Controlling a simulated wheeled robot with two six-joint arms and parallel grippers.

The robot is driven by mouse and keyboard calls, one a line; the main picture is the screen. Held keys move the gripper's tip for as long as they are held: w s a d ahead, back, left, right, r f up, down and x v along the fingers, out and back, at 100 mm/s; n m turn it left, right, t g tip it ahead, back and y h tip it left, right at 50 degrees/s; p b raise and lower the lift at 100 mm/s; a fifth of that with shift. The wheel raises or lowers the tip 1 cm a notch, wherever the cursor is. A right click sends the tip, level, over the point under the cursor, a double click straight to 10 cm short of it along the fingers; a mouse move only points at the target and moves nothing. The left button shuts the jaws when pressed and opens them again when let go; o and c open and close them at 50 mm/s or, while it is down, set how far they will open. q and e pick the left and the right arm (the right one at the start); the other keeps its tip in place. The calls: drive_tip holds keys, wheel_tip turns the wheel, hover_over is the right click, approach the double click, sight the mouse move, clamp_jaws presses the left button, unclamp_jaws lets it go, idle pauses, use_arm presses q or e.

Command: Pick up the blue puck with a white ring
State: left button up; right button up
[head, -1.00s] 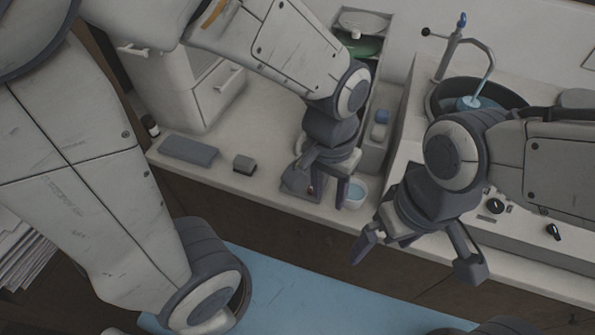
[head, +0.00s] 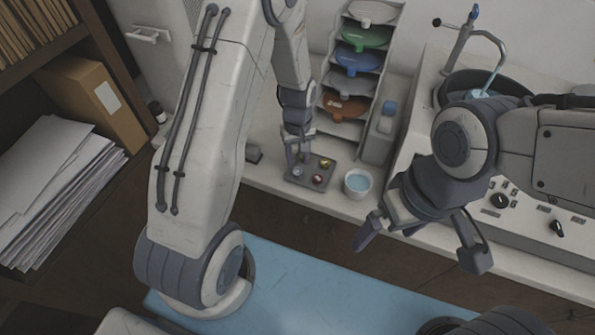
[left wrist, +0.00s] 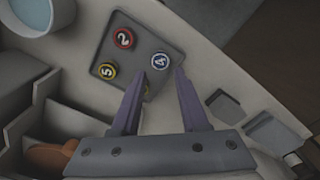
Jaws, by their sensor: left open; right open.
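The blue puck with a white ring, marked 4 (left wrist: 160,61), lies on a dark grey square tray (left wrist: 140,35). In the head view the puck (head: 298,171) is small, on the tray's left side. My left gripper (left wrist: 160,73) is open and empty; in the left wrist view the puck appears just beyond and between its fingertips. In the head view my left gripper (head: 298,159) is at the tray's far left edge. I cannot tell its height exactly. My right gripper (head: 415,242) is open and empty, in front of the counter, away from the tray.
On the tray are a red puck marked 2 (left wrist: 123,38), a yellow one marked 5 (left wrist: 106,71), and another partly hidden by a finger. A cup of light blue liquid (head: 357,183) stands right of the tray. A tiered rack (head: 340,100) stands behind.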

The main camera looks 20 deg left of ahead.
sight(298, 171)
use_arm(q)
wheel_tip(298, 171, down, 4)
drive_tip(key=shift+s+p, duration=0.15)
drive_tip(key=shift+p, duration=0.7)
drive_tip(key=shift+f, duration=0.55)
clamp_jaws()
drive_tip(key=shift+r, duration=0.1)
drive_tip(key=shift+r, duration=0.45)
drive_tip(key=r+b, duration=0.1)
drive_tip(key=d+r+b, duration=0.1)
drive_tip(key=r, duration=0.1)
drive_tip(key=shift+d+r, duration=0.1)
drive_tip(key=shift+r, duration=0.1)
drive_tip(key=d+r+b, duration=0.2)
drive_tip(key=d+r, duration=0.4)
drive_tip(key=d, duration=0.4)
drive_tip(key=shift+d+r, duration=0.3)
